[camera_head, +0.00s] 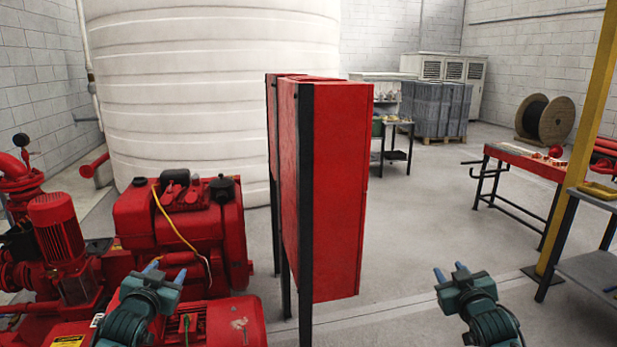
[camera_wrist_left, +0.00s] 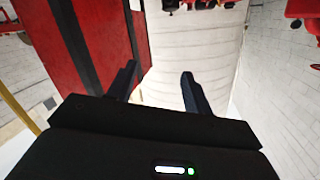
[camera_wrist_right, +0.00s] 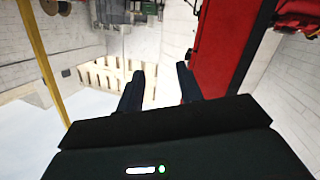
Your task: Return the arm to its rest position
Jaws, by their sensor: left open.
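My left gripper (camera_head: 165,270) shows at the bottom left of the head view, in front of the red pump engine. Its two fingers are apart with nothing between them; they also show in the left wrist view (camera_wrist_left: 159,88). My right gripper (camera_head: 451,271) shows at the bottom right of the head view, over the grey floor. Its fingers are apart and empty, also in the right wrist view (camera_wrist_right: 159,88). Both arms come in from the bottom edge at about the same height. Neither gripper visibly touches anything.
A red cabinet (camera_head: 335,190) on black legs stands between my grippers. The red engine (camera_head: 140,225) and pump (camera_head: 60,235) fill the left. A red workbench (camera_head: 525,160), yellow post (camera_head: 585,130) and grey shelf (camera_head: 592,268) stand right. Open floor (camera_head: 415,225) lies between cabinet and bench.

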